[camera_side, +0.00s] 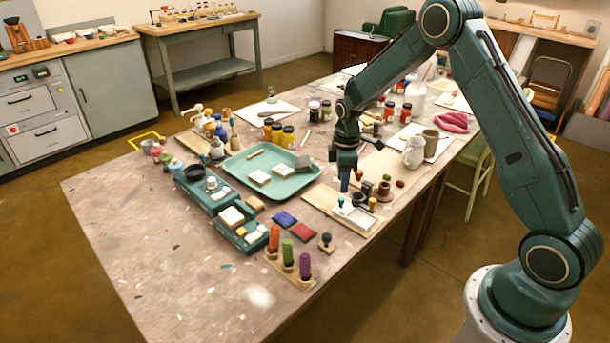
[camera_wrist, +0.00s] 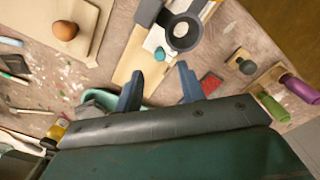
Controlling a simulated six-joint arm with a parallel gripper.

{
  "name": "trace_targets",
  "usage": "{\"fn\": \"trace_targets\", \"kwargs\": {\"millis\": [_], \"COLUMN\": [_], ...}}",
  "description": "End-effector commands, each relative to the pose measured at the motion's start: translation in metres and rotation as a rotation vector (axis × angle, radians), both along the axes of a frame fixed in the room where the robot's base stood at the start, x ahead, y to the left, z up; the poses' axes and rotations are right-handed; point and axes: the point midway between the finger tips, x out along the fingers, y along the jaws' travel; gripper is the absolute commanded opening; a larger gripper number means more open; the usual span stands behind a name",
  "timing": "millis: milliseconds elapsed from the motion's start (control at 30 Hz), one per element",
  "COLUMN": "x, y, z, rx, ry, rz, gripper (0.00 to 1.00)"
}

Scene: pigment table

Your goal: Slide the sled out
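No part is plainly recognisable as the sled. A wooden board (camera_side: 338,219) near the table's right edge carries a pale square piece (camera_side: 357,217) and small upright pieces. In the wrist view, the board (camera_wrist: 135,65) carries a dark grey ring-shaped part (camera_wrist: 183,33) and a small teal knob (camera_wrist: 160,54). My gripper (camera_side: 345,188) hangs pointing down over the board's far end. The knob lies just beyond the fingertips in the picture; I cannot tell the height gap.
A green tray (camera_side: 250,188) with blocks lies left of the board. Red (camera_side: 303,232) and blue (camera_side: 286,219) pads, a dark stamp (camera_side: 326,242) and a rack of coloured cylinders (camera_side: 288,255) stand in front. The front-left table is clear.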

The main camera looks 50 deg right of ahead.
Motion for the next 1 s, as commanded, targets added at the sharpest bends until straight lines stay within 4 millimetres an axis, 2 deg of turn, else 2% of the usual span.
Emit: {"fn": "trace_targets", "kwargs": {"millis": [200, 400, 833, 867, 1000], "x": [-0.001, 0.000, 0.000, 0.000, 0.000], "y": [0.000, 0.000, 0.000, 0.000, 0.000], "z": [-0.033, -0.051, -0.056, -0.056, -0.056], "rx": [0.001, 0.001, 0.001, 0.001, 0.001], "ry": [0.003, 0.001, -0.001, -0.001, -0.001], "rz": [0.000, -0.001, -0.001, -0.001, -0.001], "gripper": [0.39, 0.39, 0.39, 0.35, 0.08]}}
